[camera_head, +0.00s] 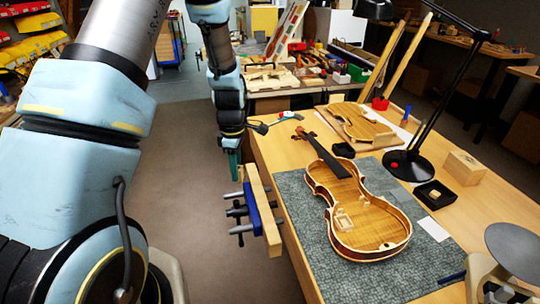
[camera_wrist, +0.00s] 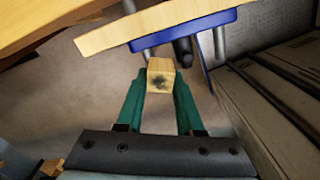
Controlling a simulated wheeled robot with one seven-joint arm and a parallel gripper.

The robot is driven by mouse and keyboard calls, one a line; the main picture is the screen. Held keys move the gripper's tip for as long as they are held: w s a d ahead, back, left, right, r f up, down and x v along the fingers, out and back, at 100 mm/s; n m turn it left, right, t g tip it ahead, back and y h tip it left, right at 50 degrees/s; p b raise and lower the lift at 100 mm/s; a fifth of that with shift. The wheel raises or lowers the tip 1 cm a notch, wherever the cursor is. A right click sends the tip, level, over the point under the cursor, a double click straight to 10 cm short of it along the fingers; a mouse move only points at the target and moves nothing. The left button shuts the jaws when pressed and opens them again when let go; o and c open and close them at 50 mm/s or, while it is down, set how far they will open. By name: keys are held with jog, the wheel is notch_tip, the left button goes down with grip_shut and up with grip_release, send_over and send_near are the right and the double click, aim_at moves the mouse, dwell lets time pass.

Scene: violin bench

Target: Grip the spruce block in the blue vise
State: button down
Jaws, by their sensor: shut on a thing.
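The spruce block (camera_wrist: 160,80) is a small pale wooden piece with a dark smudge on the face toward the wrist camera. My gripper (camera_wrist: 160,88), with green fingers, is shut on it, one finger on each side. In the head view my gripper (camera_head: 234,166) points down just behind the vise, and I cannot make out the block there. The blue vise (camera_head: 252,208) sits at the left edge of the bench, with pale wooden facing and dark bars. In the wrist view the vise (camera_wrist: 185,30) lies just beyond the block, which appears apart from it.
The bench (camera_head: 275,150) carries a violin (camera_head: 360,205) on a grey mat (camera_head: 300,200). A black lamp (camera_head: 408,165) and a wooden box (camera_head: 465,167) stand to its right. Open floor (camera_head: 190,200) lies left of the vise.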

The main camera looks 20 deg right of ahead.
jog(key=s+d+r+n+p, duration=0.1)
jog(key=s+d+n, duration=0.3)
jog(key=d, duration=0.4)
jog(key=shift+s+d+r+n+p, duration=0.15)
jog(key=shift+s+r+n+p, duration=0.2)
jog(key=shift+s+r, duration=0.55)
jog(key=shift+f+b, duration=1.45)
jog(key=shift+f, duration=1.45)
jog(key=shift+p, duration=0.4)
jog(key=shift+f+b, duration=1.3)
jog(key=shift+f, duration=0.9)
jog(key=shift+c, duration=2.3)
grip_release()
jog(key=shift+r, duration=0.1)
